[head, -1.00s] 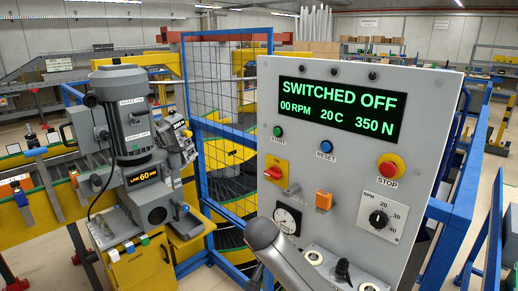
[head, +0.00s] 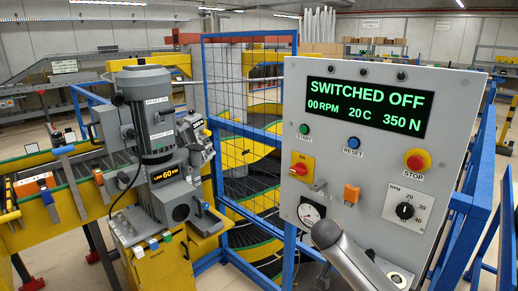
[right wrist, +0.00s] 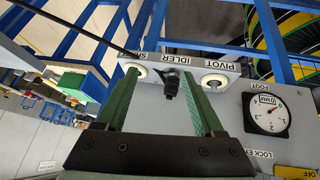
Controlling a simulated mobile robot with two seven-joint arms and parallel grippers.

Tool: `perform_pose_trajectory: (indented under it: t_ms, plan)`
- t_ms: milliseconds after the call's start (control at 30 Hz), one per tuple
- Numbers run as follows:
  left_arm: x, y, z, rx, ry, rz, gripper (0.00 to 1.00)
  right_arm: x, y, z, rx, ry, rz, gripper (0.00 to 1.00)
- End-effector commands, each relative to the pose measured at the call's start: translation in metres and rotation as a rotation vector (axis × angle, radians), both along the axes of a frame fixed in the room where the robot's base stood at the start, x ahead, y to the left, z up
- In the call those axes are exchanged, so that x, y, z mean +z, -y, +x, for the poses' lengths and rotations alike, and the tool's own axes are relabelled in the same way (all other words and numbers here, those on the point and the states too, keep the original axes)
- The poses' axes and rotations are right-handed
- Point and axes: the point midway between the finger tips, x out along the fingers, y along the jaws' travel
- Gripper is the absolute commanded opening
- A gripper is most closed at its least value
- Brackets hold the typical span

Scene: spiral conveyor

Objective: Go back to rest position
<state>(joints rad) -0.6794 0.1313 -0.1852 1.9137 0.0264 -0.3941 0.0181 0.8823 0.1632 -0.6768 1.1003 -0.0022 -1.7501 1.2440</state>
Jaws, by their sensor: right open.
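My right gripper (right wrist: 162,76) is open in the right wrist view, with its two green fingers apart and nothing held between them. A small black lever (right wrist: 170,85) on the sloped lower panel shows between the fingers; I cannot tell how far the tips are from it. In the head view a grey link of my right arm rises from the bottom edge in front of the control panel (head: 455,110), and the gripper itself is hidden. The panel's display (head: 365,105) reads SWITCHED OFF, 00 RPM, 20 C, 350 N. My left gripper is not in view.
A grey motor unit (head: 150,110) stands on a yellow cabinet (head: 160,270) at the left. Blue frame posts and mesh (head: 245,80) stand behind the panel. The red switch (head: 299,169), orange switch (head: 351,193) and gauge (right wrist: 267,113) are close to my right arm.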

Motion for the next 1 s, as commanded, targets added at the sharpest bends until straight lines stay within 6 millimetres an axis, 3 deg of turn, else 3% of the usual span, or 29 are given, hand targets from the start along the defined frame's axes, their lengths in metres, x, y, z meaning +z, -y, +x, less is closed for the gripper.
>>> perform_pose_trajectory:
  t_ms: [33,200,467,500,767,1000]
  plan:
    - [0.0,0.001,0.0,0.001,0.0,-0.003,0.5,0.001,0.04,-0.002,-0.051,0.0,-0.042,0.7]
    - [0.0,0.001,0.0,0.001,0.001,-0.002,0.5,0.013,0.144,-0.016,-0.182,0.0,-0.151,0.7]
    - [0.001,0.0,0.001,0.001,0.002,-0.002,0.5,0.04,0.259,-0.049,-0.336,-0.001,-0.278,0.7]
    - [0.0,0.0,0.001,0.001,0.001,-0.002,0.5,0.034,0.264,-0.053,-0.324,-0.01,-0.285,0.7]
    - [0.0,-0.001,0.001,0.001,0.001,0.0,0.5,-0.058,0.225,-0.064,0.044,-0.09,-0.224,0.7]
    - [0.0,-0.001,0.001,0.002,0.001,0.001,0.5,-0.147,0.175,-0.107,0.46,-0.136,-0.157,0.7]
